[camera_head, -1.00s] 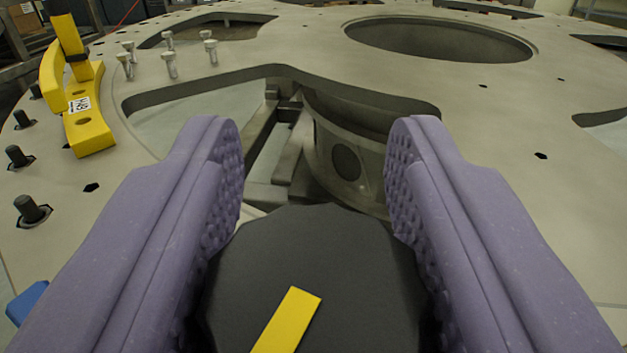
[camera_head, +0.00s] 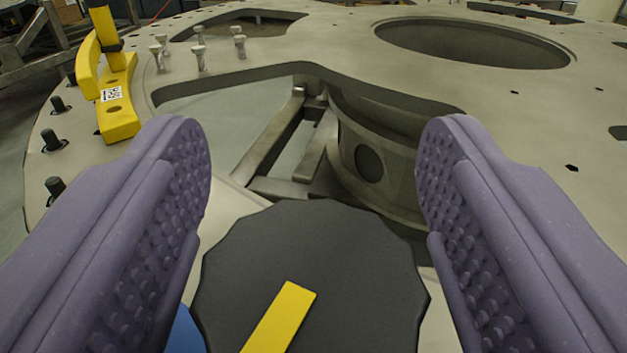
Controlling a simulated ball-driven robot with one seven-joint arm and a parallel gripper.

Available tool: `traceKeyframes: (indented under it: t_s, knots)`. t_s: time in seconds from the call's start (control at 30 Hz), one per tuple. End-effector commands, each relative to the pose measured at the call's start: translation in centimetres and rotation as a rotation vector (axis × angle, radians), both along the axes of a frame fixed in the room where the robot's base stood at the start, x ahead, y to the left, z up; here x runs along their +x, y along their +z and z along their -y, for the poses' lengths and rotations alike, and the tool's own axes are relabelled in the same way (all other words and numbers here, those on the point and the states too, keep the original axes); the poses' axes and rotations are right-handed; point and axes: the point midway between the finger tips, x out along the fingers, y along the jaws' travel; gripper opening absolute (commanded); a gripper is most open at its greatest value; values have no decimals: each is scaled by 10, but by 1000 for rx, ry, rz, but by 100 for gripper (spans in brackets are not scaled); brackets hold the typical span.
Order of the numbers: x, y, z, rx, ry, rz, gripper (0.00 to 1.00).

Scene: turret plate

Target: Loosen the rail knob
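The rail knob (camera_head: 330,265) is a dark grey, scalloped round knob at the bottom middle of the view. A yellow stripe (camera_head: 280,318) on its top runs from lower left to upper right. My gripper (camera_head: 314,165) is open, with one purple, studded finger on each side of the knob. Gaps show between the knob and the upper parts of both fingers. The knob's lower edge is cut off by the frame.
A large metal plate (camera_head: 520,140) with cut-outs lies ahead. A yellow bracket (camera_head: 116,105) and several silver bolts (camera_head: 199,58) stand at the upper left. Dark studs (camera_head: 55,188) line the left edge. A blue part (camera_head: 184,335) shows beside the knob.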

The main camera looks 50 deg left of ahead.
Motion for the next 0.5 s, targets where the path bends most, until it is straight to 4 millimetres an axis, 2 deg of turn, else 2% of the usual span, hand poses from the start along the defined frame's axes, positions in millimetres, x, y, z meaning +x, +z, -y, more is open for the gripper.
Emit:
traceKeyframes:
  t_s: [0.2, 0.5]
  knots:
    - [-3, 1, 5, 0, -2, 0, 65]
    - [-36, 3, 46, 1, -5, -2, 65]
